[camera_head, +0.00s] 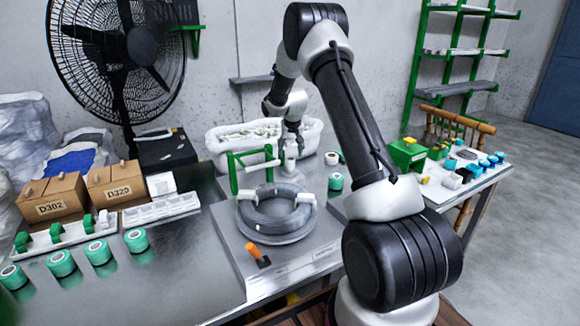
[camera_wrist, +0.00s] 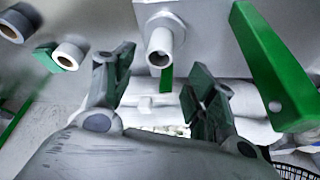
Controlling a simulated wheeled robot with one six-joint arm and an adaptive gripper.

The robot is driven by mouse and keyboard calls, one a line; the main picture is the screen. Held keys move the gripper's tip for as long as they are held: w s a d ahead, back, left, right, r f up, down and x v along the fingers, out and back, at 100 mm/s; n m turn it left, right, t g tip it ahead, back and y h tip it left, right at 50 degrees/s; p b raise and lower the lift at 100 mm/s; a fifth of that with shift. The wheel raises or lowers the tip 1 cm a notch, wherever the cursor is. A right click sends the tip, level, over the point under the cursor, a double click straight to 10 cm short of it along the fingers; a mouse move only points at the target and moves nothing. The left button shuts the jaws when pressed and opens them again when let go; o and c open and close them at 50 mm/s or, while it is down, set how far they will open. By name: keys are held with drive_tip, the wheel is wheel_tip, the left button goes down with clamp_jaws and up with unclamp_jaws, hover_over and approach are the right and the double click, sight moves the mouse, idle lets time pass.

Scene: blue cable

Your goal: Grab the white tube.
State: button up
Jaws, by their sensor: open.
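The white tube (camera_wrist: 160,42) is a short hollow piece standing out from a hex-shaped base on a grey surface in the wrist view. In the head view, a white upright piece (camera_head: 290,160), apparently the same tube, is just below my gripper (camera_head: 291,137), beside the green frame. In the wrist view, my gripper (camera_wrist: 158,72) is open, its fingers spread apart with nothing held between them. The tube shows beyond the fingertips, roughly in line with the gap. Whether any finger touches it cannot be told.
A green frame (camera_head: 233,172) stands left of my gripper; a green bar (camera_wrist: 272,65) shows right in the wrist view. A grey cable coil (camera_head: 276,226) lies in front.

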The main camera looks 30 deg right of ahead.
sight(290, 162)
drive_tip(key=x, duration=0.8)
drive_tip(key=shift+s+f, duration=0.15)
drive_tip(key=shift+s, duration=0.15)
drive_tip(key=c, duration=0.9)
